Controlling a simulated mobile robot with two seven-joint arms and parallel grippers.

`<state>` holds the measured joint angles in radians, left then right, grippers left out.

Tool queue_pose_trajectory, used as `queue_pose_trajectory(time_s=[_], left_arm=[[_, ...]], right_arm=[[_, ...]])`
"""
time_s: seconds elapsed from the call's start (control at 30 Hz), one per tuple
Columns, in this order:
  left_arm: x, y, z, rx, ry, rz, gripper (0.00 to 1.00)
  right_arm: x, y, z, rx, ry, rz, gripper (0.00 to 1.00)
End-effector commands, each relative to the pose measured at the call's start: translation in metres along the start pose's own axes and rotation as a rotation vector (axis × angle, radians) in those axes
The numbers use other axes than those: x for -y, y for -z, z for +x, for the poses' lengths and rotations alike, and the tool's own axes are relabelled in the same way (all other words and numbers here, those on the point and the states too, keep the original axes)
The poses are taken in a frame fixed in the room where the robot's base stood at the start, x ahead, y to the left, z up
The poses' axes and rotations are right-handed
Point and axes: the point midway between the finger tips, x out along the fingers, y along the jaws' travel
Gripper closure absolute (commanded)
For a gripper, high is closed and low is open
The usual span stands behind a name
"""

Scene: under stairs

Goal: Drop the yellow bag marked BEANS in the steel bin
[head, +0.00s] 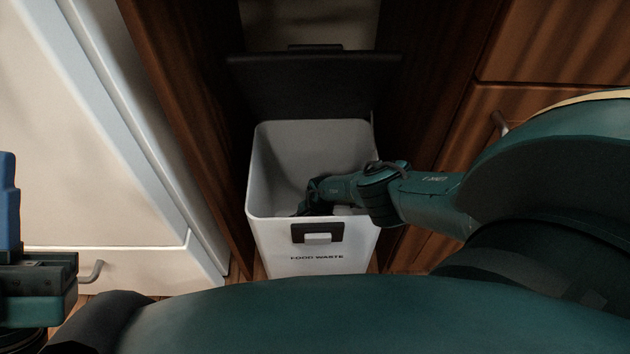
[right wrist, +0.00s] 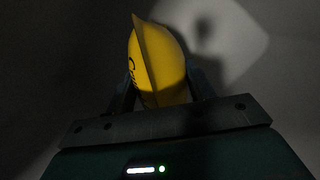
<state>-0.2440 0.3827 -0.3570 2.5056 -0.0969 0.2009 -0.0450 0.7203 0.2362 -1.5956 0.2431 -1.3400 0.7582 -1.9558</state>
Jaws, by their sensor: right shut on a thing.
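A white bin marked FOOD WASTE (head: 318,257) stands open in the head view; no steel bin shows. My right gripper (head: 308,202) reaches down inside this white bin from the right. In the right wrist view, my right gripper (right wrist: 163,95) is shut on a yellow bag (right wrist: 160,62). The bag is upright between the fingers and carries dark lettering, partly hidden, that looks like it begins with C; I cannot read BEANS. The bag is not discernible in the head view. Part of my left gripper (head: 38,280) shows at the left edge; its fingertips are unclear.
The bin's black lid (head: 315,85) is raised behind it. Dark wooden panels (head: 195,110) stand close on both sides. A white cabinet (head: 90,150) is at left and wooden drawers (head: 555,50) are at right. Pale bin walls (right wrist: 270,100) surround my right gripper.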

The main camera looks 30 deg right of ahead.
Motion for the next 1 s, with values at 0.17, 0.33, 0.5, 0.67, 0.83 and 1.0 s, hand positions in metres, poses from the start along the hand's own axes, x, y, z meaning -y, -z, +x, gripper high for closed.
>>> queue_pose_trajectory(time_s=[0.17, 0.33, 0.5, 0.67, 0.83, 1.0], left_arm=[[0.0001, 0.0009, 0.0002, -0.007, -0.001, 0.005, 1.00], [0.0005, 0.0018, 0.0008, -0.011, -0.002, 0.008, 1.00], [0.0005, 0.0018, 0.0007, -0.011, -0.002, 0.008, 1.00], [0.0006, 0.0018, 0.0007, -0.011, -0.002, 0.008, 1.00], [0.0007, 0.0018, 0.0007, -0.011, -0.002, 0.008, 1.00], [0.0010, 0.0021, 0.0012, -0.010, -0.002, 0.008, 1.00]], right_arm=[[-0.0016, -0.0011, 0.0038, 0.002, -0.002, 0.003, 1.00], [-0.0023, -0.0003, 0.0039, 0.002, -0.002, 0.001, 1.00], [-0.0028, -0.0003, 0.0044, 0.002, -0.003, 0.000, 0.33], [-0.0027, -0.0003, 0.0044, 0.002, -0.003, 0.000, 0.25], [-0.0026, -0.0002, 0.0042, 0.002, -0.002, 0.000, 0.25], [-0.0008, 0.0001, 0.0016, 0.001, 0.000, -0.001, 0.25]])
